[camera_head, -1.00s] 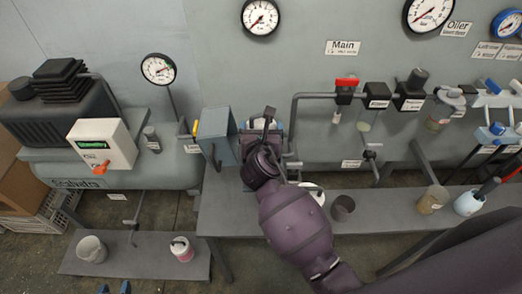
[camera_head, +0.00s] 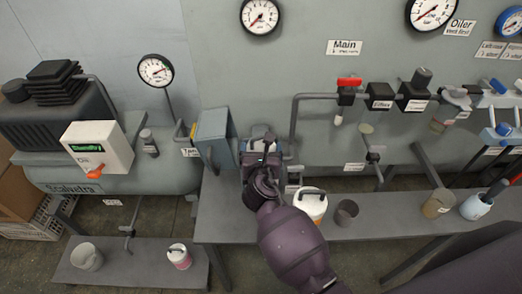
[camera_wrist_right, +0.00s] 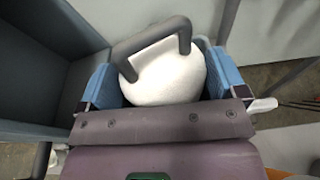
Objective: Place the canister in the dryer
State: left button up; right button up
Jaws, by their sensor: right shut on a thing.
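My right gripper (camera_head: 266,143) is at the grey-blue box with its door (camera_head: 214,137) swung open at the left end of the bench, which looks like the dryer. In the right wrist view the gripper (camera_wrist_right: 155,85) is shut on a white canister (camera_wrist_right: 168,75) with a grey loop handle, a blue finger pad on each side. The dark open inside of a grey-blue box or door (camera_wrist_right: 45,65) shows just left of it. My arm hides most of the canister in the head view, and I cannot tell whether it rests on anything. My left gripper is not in view.
A white canister with an orange band (camera_head: 312,207) and a dark cup (camera_head: 346,211) stand on the bench (camera_head: 385,228) close right of my arm. A tan cup (camera_head: 437,203) is farther right. Pipes and valves (camera_head: 349,84) line the wall above. A low shelf (camera_head: 135,262) is at left.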

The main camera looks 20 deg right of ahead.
jog(key=o, duration=1.4)
jog(key=shift+f, duration=0.1)
jog(key=shift+s+a, duration=0.1)
jog(key=shift+s, duration=0.15)
jog(key=p+v, duration=0.1)
jog(key=v, duration=1)
jog(key=shift+s, duration=0.25)
jog(key=shift+a, duration=0.1)
